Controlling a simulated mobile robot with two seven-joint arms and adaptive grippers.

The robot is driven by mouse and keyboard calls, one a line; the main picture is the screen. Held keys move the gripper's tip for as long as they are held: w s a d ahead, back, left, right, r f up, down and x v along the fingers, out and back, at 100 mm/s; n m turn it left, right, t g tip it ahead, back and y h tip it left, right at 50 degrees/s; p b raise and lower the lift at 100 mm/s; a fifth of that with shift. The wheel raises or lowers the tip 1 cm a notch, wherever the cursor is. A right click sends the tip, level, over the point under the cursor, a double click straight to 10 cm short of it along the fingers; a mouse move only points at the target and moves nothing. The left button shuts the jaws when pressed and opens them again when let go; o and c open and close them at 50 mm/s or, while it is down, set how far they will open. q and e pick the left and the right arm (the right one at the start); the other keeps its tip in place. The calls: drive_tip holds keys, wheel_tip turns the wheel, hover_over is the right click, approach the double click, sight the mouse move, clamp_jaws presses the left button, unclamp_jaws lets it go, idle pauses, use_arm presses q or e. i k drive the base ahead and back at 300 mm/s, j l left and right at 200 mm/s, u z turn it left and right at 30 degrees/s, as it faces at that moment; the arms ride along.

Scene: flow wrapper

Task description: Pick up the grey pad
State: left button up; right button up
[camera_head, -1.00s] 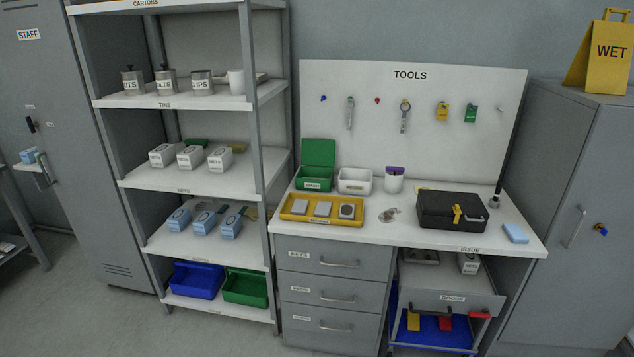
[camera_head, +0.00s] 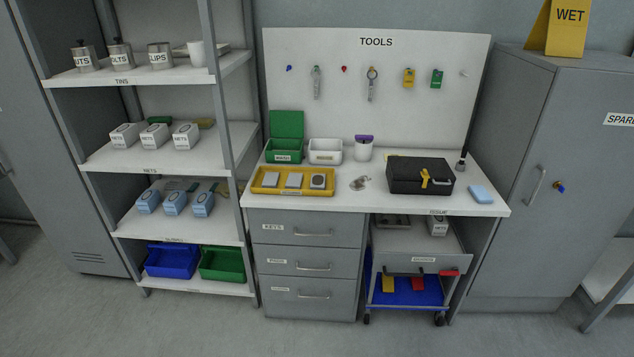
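A yellow tray (camera_head: 259,185) sits on the left part of the white workbench (camera_head: 345,199). In it lie a flat grey block on the left (camera_head: 270,179), a second flat grey block in the middle (camera_head: 295,180), and a grey piece with a dark round face on the right (camera_head: 318,181). They are small in view, and I cannot tell for sure which one is the grey pad. A light blue flat block (camera_head: 481,194) lies at the bench's right end. Neither of my grippers is in view.
A black case (camera_head: 420,175) stands to the right. A cart (camera_head: 416,270) is under the bench. Shelving is left, a grey cabinet (camera_head: 545,180) right. Floor in front is clear.

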sight(318, 180)
drive_tip(key=i+l, duration=0.1)
drive_tip(key=i, duration=0.45)
drive_tip(key=i+l, duration=0.15)
drive_tip(key=i, duration=0.4)
